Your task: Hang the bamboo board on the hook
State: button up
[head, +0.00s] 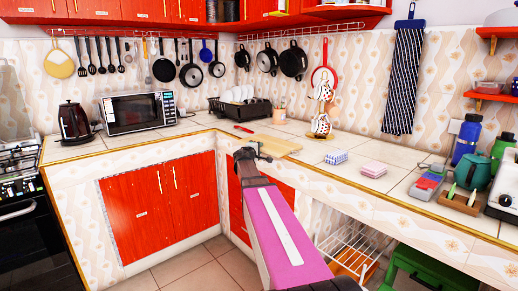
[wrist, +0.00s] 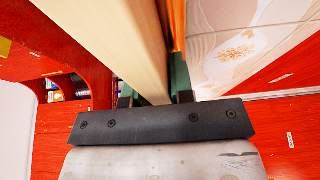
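The bamboo board (head: 277,147) is a pale wooden slab at the front edge of the counter in the head view. I cannot tell whether it rests on the counter there. My gripper (head: 252,152) is at its left end. In the wrist view the pale board (wrist: 112,32) runs down between the two dark fingers of my gripper (wrist: 154,92), which appear closed against it. Hook rails run along the left back wall (head: 110,33) and the right wall (head: 300,32), with pans and utensils hanging below. The particular hook for the board cannot be told.
A microwave (head: 140,111), kettle (head: 74,121) and dish rack (head: 240,107) stand at the back of the counter. A cup stand (head: 321,110) is behind the board. Red cabinets are below and above.

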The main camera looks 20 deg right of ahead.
jog(key=o, duration=0.3)
jog(key=shift+s+a, duration=0.1)
